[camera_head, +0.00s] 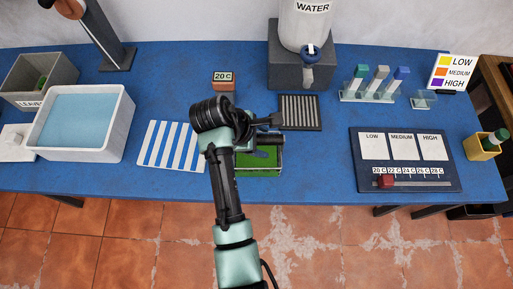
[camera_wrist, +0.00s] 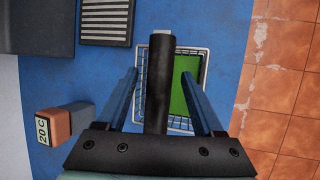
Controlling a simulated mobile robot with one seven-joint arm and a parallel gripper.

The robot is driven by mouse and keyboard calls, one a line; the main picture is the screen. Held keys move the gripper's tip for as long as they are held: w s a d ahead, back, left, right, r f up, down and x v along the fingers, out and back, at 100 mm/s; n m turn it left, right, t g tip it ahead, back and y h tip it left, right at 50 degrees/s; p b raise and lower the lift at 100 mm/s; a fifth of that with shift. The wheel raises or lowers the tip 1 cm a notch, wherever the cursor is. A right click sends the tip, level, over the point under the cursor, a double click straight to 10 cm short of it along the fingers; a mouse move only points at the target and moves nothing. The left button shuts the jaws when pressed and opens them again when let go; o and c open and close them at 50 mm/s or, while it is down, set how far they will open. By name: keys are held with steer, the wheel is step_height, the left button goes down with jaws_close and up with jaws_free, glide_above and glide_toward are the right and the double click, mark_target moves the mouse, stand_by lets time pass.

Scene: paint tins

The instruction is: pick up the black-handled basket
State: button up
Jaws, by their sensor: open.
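The black-handled basket (camera_wrist: 197,120) shows in the wrist view as a pale wire frame with a green bottom. Its black handle (camera_wrist: 159,85) stands toward the camera, a thick bar with a grey end. My gripper (camera_wrist: 160,75) is open over the basket, with one blue finger on each side of the handle. Gaps show between the handle and both fingers. In the head view the basket (camera_head: 262,172) sits on the blue table near its front edge, partly hidden behind my arm. The near end of the handle is hidden by my gripper's body.
A striped dark grate (camera_head: 299,112) and a 20 C block (camera_head: 224,80) lie behind the basket. A blue-and-white striped mat (camera_head: 172,145) is to the left. A dark panel with a red slider (camera_head: 404,160) is to the right. The table's front edge is close.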

steer(key=x, duration=0.2)
steer(key=shift+w+d+f, duration=0.15)
steer(key=shift+d+f, duration=0.05)
steer(key=shift+f, duration=0.1)
steer(key=shift+f, duration=0.25)
stand_by(0.4)
steer(key=shift+c, duration=0.3)
jaws_close()
